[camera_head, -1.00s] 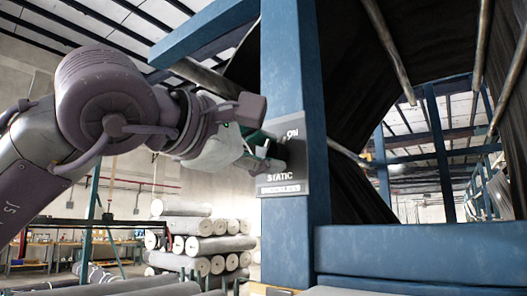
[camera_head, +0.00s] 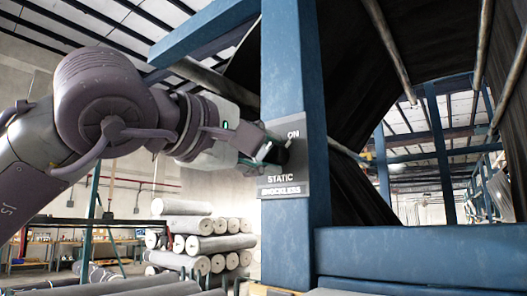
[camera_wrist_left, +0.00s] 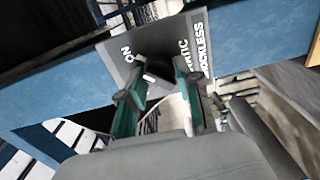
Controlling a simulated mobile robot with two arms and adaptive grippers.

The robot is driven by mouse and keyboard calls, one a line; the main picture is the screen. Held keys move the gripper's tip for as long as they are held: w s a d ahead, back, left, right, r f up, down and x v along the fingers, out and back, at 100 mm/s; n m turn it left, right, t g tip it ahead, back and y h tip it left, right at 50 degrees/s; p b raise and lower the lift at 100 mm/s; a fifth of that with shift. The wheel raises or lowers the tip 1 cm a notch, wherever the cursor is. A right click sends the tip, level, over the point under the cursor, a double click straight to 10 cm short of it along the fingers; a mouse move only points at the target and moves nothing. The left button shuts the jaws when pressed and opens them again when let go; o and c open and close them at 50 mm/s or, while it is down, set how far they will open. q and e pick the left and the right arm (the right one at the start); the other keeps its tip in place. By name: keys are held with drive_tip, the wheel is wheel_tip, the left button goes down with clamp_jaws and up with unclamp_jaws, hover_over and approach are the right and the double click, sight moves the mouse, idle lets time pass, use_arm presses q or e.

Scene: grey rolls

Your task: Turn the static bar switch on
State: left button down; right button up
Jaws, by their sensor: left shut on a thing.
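The static bar switch plate (camera_head: 292,178) is a dark grey panel on a blue post, marked "ON" above and "STATIC" with a second line of text below. Its dark switch knob (camera_head: 274,153) is partly hidden by my left gripper (camera_head: 262,156), which reaches in from the left at the plate. In the left wrist view, the two green-sided fingers (camera_wrist_left: 155,95) are on either side of the dark knob (camera_wrist_left: 158,70), shut on it. The plate (camera_wrist_left: 125,55) appears turned sideways there. My right gripper is out of view.
The blue post (camera_head: 290,240) and a blue horizontal beam (camera_head: 420,255) belong to a large frame with dark sheeting (camera_head: 300,60). Grey rolls (camera_head: 215,243) are stacked behind at the lower left. Metal bars (camera_head: 385,50) slant across the upper right.

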use_arm(q)
drive_tip(key=c, duration=0.8)
unclamp_jaws()
drive_tip(key=v, duration=1.2)
